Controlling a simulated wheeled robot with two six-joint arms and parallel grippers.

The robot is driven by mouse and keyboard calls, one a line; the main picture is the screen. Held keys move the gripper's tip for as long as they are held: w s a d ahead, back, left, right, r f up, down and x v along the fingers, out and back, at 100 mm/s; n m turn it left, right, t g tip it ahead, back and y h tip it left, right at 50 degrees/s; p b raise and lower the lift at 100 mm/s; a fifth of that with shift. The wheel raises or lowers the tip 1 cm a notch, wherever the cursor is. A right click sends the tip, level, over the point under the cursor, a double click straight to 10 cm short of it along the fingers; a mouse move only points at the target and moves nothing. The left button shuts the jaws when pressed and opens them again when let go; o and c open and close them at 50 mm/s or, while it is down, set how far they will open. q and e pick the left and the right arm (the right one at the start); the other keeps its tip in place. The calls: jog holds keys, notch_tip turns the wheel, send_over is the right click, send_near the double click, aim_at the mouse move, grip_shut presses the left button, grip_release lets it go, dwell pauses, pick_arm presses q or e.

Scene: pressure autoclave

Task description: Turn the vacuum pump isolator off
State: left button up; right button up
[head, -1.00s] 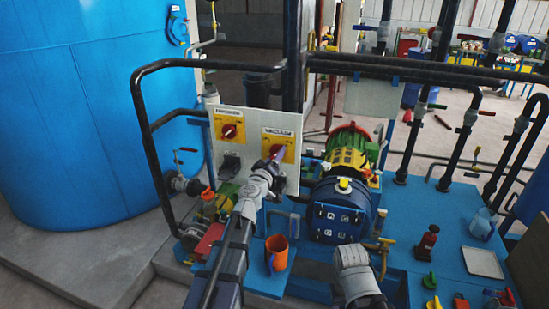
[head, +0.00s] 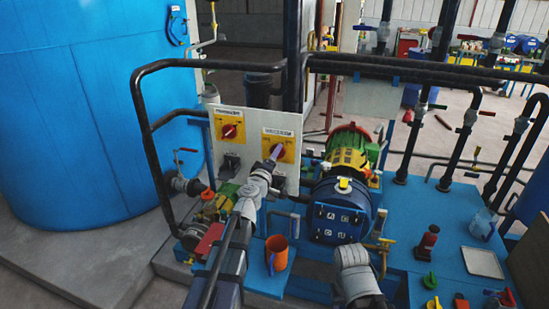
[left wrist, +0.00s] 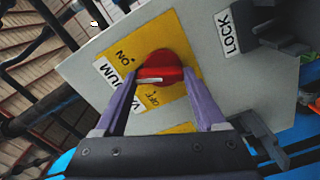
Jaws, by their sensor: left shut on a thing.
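The vacuum isolator is a red rotary knob (left wrist: 162,66) on a yellow plate (left wrist: 175,92) marked ON and OFF. In the left wrist view, a pale line on the knob lies between the two words. In the head view the yellow plate (head: 287,152) sits under a VACUUM label on the right of a pale panel, and my gripper partly covers the knob. My left gripper (left wrist: 162,76) has purple fingers, one on each side of the knob, and is shut on it. It also shows in the head view (head: 276,154). My right gripper's fingers are not visible.
A second red knob (head: 229,131) on a yellow plate is left on the same panel (head: 255,123). A LOCK label (left wrist: 228,32) and a dark bracket sit beside the plate. A black rail, a blue pump (head: 340,212) and an orange mug (head: 277,254) are nearby.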

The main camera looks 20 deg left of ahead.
pick_arm(q)
jog(key=n, duration=1.3)
jog(key=shift+a+f, duration=0.1)
jog(key=shift+a, duration=0.1)
jog(key=shift+n, duration=0.4)
jog(key=o, duration=1.3)
jog(key=shift+s, duration=0.15)
jog(key=s, duration=0.7)
jog(key=shift+s+a, duration=0.15)
jog(key=shift+s, duration=0.15)
